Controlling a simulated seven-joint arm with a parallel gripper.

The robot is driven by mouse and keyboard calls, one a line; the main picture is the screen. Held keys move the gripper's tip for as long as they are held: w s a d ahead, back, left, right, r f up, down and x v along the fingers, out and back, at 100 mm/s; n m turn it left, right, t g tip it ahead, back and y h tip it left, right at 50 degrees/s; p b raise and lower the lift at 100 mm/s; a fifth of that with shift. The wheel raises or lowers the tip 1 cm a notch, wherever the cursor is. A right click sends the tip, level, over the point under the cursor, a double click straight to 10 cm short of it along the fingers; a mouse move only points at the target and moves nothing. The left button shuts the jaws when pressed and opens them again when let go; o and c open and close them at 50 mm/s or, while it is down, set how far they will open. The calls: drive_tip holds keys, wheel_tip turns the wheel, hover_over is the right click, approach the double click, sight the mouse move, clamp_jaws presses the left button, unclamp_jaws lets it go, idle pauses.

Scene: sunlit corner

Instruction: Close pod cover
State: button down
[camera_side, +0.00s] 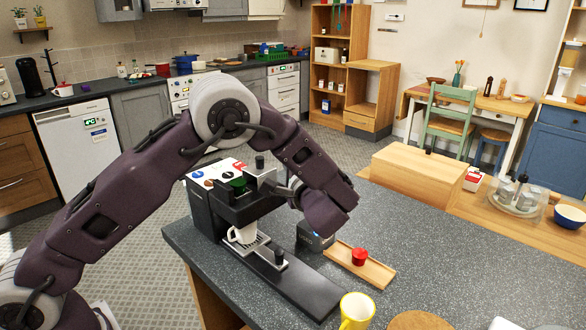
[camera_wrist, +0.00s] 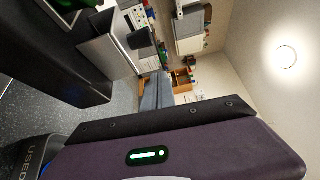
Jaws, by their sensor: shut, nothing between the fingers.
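The black coffee machine (camera_side: 208,212) stands on the dark speckled counter. Its silver pod cover (camera_side: 262,179) with a black knob (camera_side: 259,161) is raised and tilted at the right of the machine's top. A green pod or opening (camera_side: 238,184) shows uncovered to its left. My gripper (camera_side: 282,190) is shut and empty, close to the right side of the cover; whether it touches cannot be told, as my wrist partly hides it. In the wrist view the silver cover (camera_wrist: 105,52) and its black knob (camera_wrist: 141,38) show at upper left; my fingers are not clear there.
A white cup (camera_side: 242,234) stands on the drip tray. A dark box marked USED (camera_wrist: 32,155), also seen in the side view (camera_side: 310,237), sits below my wrist. A red pod (camera_side: 359,257) rests on a wooden tray (camera_side: 380,272). A yellow mug (camera_side: 357,310) is in front.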

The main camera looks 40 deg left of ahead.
sight(272, 170)
drive_tip(key=s, duration=0.4)
drive_tip(key=shift+a+r, duration=0.1)
drive_tip(key=shift+a, duration=0.3)
drive_tip(key=s, duration=0.6)
drive_tip(key=shift+s, duration=0.5)
drive_tip(key=shift+w, duration=0.1)
